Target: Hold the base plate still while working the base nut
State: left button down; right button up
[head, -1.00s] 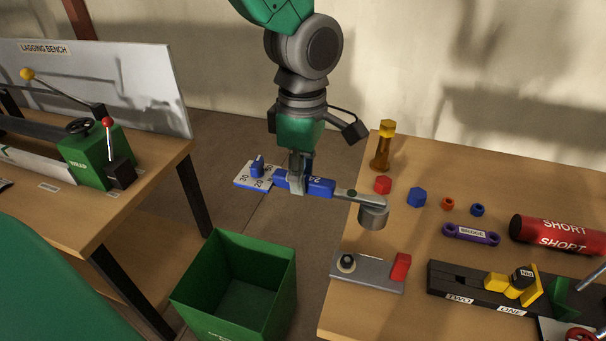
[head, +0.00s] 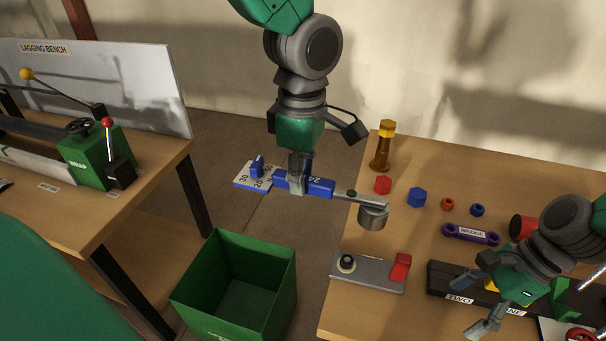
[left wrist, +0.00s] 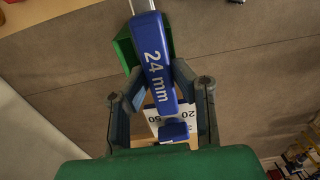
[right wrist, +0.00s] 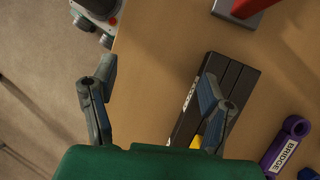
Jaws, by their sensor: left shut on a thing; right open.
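My left gripper (head: 298,180) is shut on the blue handle of a wrench (head: 318,188). The handle, marked 24 mm, also shows between the fingers in the left wrist view (left wrist: 153,60). The wrench's grey socket head (head: 372,215) hangs near the table's left edge, above and behind a grey plate (head: 375,280). The plate carries a dark round nut-like part on a pale ring (head: 346,262) and a red block (head: 400,267). My right gripper (head: 474,302) is open and empty, over the black block (head: 440,282). Its spread fingers show in the right wrist view (right wrist: 155,85).
A gold bolt (head: 381,155), red and blue hex pieces, small rings, a purple BRIDGE link (head: 471,234) and a red cylinder (head: 521,227) are on the table. A green bin (head: 250,320) stands left of it. A numbered plate (head: 247,181) shows beyond the wrench handle.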

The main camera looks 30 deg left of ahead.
jog(key=m+t+y, duration=0.1)
jog(key=t+y, duration=0.1)
send_near(404, 274)
jog(key=f, duration=0.1)
jog(key=w+f, duration=0.1)
jog(key=f, duration=0.1)
jog(key=shift+w+a, duration=0.15)
jog(key=shift+a+f, duration=0.1)
jog(key=shift+a, duration=0.1)
jog(key=shift+x, duration=4.3)
jog(key=c, duration=1.2)
jog(key=shift+o, duration=0.2)
